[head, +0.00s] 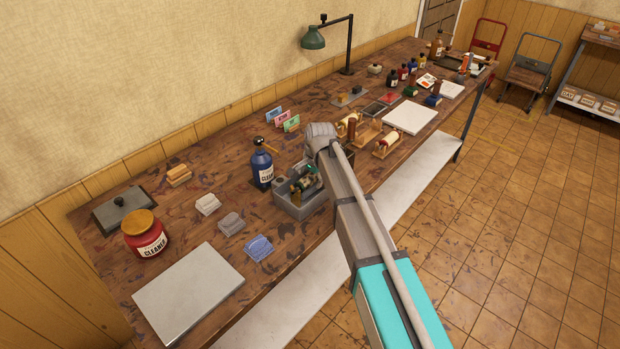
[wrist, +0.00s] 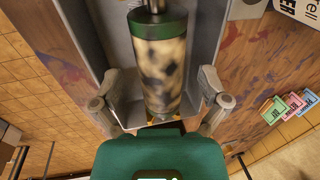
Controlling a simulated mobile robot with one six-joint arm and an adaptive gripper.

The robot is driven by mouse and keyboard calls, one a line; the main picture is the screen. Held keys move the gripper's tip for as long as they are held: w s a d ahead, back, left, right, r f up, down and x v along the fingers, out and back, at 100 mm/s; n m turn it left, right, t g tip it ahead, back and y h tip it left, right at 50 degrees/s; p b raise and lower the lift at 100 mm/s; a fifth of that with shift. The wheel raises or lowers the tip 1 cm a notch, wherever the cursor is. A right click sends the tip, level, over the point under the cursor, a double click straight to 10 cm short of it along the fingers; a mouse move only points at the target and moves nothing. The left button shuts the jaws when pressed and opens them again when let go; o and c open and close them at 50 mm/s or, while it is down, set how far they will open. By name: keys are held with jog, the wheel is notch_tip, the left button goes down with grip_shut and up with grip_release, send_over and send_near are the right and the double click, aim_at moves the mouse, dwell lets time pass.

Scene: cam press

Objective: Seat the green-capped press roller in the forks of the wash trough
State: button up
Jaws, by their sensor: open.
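The green-capped press roller (wrist: 160,75) has a cream sleeve with dark stains, a green band and a metal shaft end. It lies at the grey wash trough (wrist: 205,25), between its long walls in the wrist view. In the head view the trough (head: 308,208) stands on the bench, with the roller's green parts (head: 303,184) partly hidden by my gripper. My gripper (wrist: 160,104) is open, with one finger on each side of the roller and a visible gap to it. The forks are not clearly visible, so I cannot tell how the shaft ends rest.
A blue cleaner bottle (head: 262,167) stands close left of the trough. Other rollers on wooden stands (head: 386,146) are to the right, before a white slab (head: 410,117). Coloured cards (head: 291,122) stand behind.

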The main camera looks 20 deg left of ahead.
aim_at(310, 176)
jog(key=shift+r+p, duration=4.45)
jog(key=shift+r, duration=0.15)
jog(key=s+d+n, duration=0.1)
jog(key=s+d, duration=0.4)
jog(key=d, duration=0.9)
jog(key=s+d+f+n+h+b, duration=0.1)
jog(key=s+d, duration=0.5)
jog(key=d, duration=0.9)
jog(key=s+d+n+h, duration=0.1)
jog(key=s+d, duration=0.4)
jog(key=d, duration=0.9)
jog(key=shift+s+d+f+n+g, duration=0.35)
jog(key=shift+d+n+g, duration=0.05)
jog(key=shift+n, duration=0.3)
jog(key=shift+a, duration=0.15)
